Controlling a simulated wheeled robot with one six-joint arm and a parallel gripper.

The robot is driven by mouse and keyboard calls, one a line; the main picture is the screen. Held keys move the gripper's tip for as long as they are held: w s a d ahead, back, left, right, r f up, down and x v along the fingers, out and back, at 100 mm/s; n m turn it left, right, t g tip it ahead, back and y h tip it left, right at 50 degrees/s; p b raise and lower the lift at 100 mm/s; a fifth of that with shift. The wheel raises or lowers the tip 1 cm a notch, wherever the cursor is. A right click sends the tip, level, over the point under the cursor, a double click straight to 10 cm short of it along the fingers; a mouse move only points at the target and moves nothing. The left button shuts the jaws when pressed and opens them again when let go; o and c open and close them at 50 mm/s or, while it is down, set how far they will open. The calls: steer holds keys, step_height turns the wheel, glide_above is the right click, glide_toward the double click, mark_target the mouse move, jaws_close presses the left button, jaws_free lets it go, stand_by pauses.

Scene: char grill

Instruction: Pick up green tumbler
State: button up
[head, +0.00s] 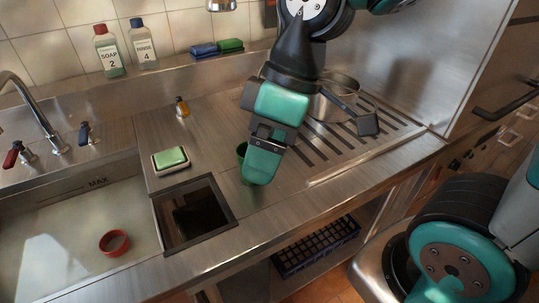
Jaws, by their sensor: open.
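The green tumbler (242,149) stands on the steel counter between the square opening and the ribbed drainboard. Only a dark green part of it shows at the left of my gripper; the rest is hidden behind the finger. My gripper (261,163) points down right over the tumbler, with its jaws open. Whether the fingers touch the tumbler or stand around it cannot be told from this view.
A square opening (162,224) and a soap dish with a green bar (171,157) lie to the left. A small amber bottle (182,106) stands behind.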

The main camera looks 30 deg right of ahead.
steer(key=w+d+r+n+p, duration=0.1)
steer(key=w+d+n+p, duration=0.1)
steer(key=w+d+n, duration=0.35)
steer(key=w+d+r+n+p, duration=0.1)
steer(key=w+d+n+p, duration=0.15)
steer(key=w, duration=0.55)
steer(key=shift+n+h, duration=0.3)
steer(key=shift+n, duration=0.2)
steer(key=shift+p+x, duration=1.6)
steer(key=shift+x, duration=6.9)
steer(key=shift+w+r, duration=0.1)
steer(key=shift+w, duration=0.05)
steer(key=c, duration=1)
